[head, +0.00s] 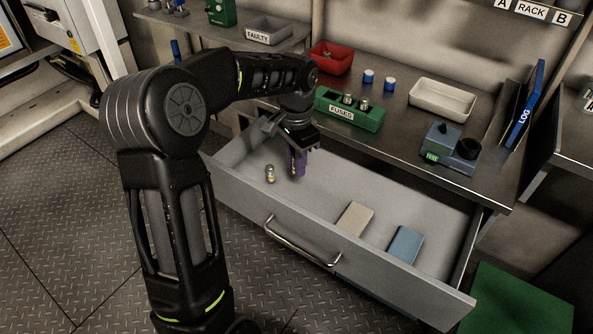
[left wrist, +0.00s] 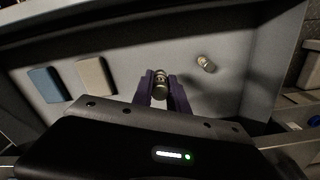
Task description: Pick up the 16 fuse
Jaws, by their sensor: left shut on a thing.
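My left gripper (head: 297,161) is down inside the open drawer (head: 250,213), near its left end. In the left wrist view its purple fingers (left wrist: 162,88) are shut on a fuse (left wrist: 160,84), a small metal-capped cylinder. The fuse's rating cannot be read. A second fuse (head: 270,173) stands apart on the drawer floor, just left of the gripper; it also shows in the left wrist view (left wrist: 206,63). In the head view the held fuse is mostly hidden by the fingers. My right gripper is in neither view.
A beige block (head: 355,218) and a blue block (head: 405,245) lie in the drawer to the right. On the bench above stand a green FUSES rack (head: 352,116), a red bin (head: 330,58), a white tray (head: 441,99) and a tester (head: 450,150). The drawer's middle is clear.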

